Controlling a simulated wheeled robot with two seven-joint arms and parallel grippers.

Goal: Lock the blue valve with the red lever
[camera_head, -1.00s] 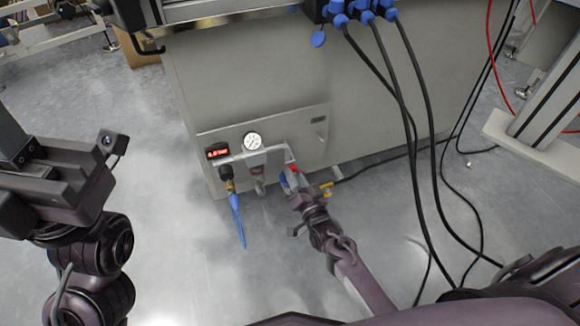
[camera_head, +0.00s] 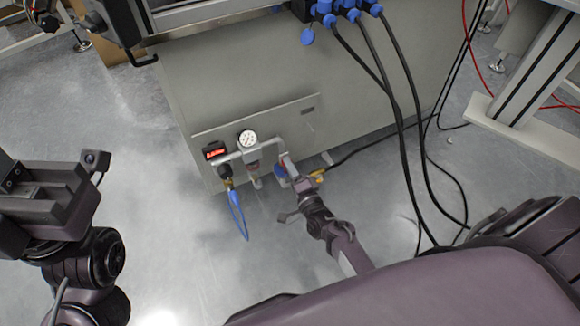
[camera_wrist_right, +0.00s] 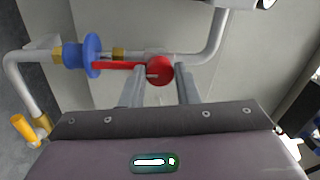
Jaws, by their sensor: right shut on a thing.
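The blue valve (camera_wrist_right: 82,55) sits on grey piping at the left of the right wrist view. The red lever (camera_wrist_right: 118,65) runs right from it to a round red end (camera_wrist_right: 159,70). My right gripper (camera_wrist_right: 160,78) has its two fingers on either side of this end and is shut on the lever. In the head view the blue valve (camera_head: 280,171) shows small at the low cabinet front, partly hidden by my right gripper (camera_head: 290,178). My left gripper (camera_head: 14,180) is at the left edge, away from the valve; its fingers are unclear.
A pressure gauge (camera_head: 247,137), a red-lit display (camera_head: 215,151) and a blue hose (camera_head: 237,215) are left of the valve. A yellow handle (camera_head: 317,174) is just right of it. Black cables (camera_head: 400,125) hang at the right. The floor in front is clear.

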